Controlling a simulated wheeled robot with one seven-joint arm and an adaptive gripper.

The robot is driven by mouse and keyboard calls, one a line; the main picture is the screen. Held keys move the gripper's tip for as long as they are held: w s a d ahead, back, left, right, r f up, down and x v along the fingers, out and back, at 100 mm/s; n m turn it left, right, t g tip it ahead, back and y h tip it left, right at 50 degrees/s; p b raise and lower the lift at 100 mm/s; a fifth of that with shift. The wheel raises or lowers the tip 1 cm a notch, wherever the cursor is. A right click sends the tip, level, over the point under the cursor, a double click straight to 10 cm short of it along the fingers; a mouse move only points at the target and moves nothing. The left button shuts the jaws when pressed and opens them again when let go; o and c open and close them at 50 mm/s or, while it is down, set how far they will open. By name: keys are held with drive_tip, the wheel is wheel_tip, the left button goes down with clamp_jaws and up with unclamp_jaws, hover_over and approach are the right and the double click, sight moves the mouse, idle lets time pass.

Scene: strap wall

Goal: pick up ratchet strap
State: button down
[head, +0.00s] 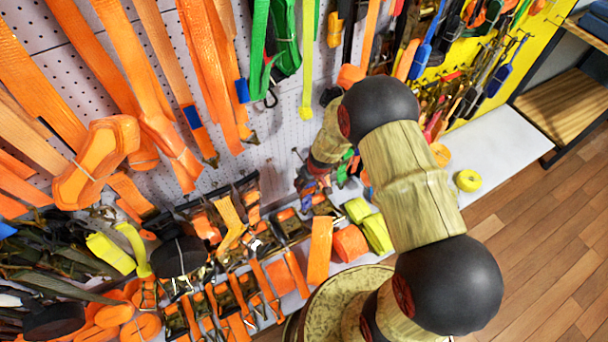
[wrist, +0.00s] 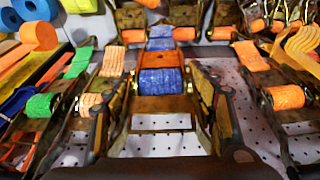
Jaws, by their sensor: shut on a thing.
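A ratchet strap (wrist: 160,82) with a metal buckle and a roll of blue webbing is in the middle of the wrist view. My gripper (head: 312,182) is at the pegboard wall in the head view, low and right of the hanging orange straps, small and partly lost among coloured items. It is shut on the ratchet strap, which sits close in front of the wrist camera. The exact contact of the fingers with the buckle is hard to make out. My forearm hides part of the wall and shelf behind it.
Orange straps (head: 205,65) hang at the left of the white pegboard (head: 285,100). A yellow roll (head: 468,180) lies on the white shelf (head: 510,140). The wooden floor (head: 545,230) at right is clear.

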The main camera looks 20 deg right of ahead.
drive_tip(key=s+d, duration=0.2)
drive_tip(key=s, duration=0.9)
drive_tip(key=shift+s+d+b, duration=0.2)
drive_tip(key=shift+s+b, duration=0.15)
drive_tip(key=shift+b, duration=0.05)
idle(0.4)
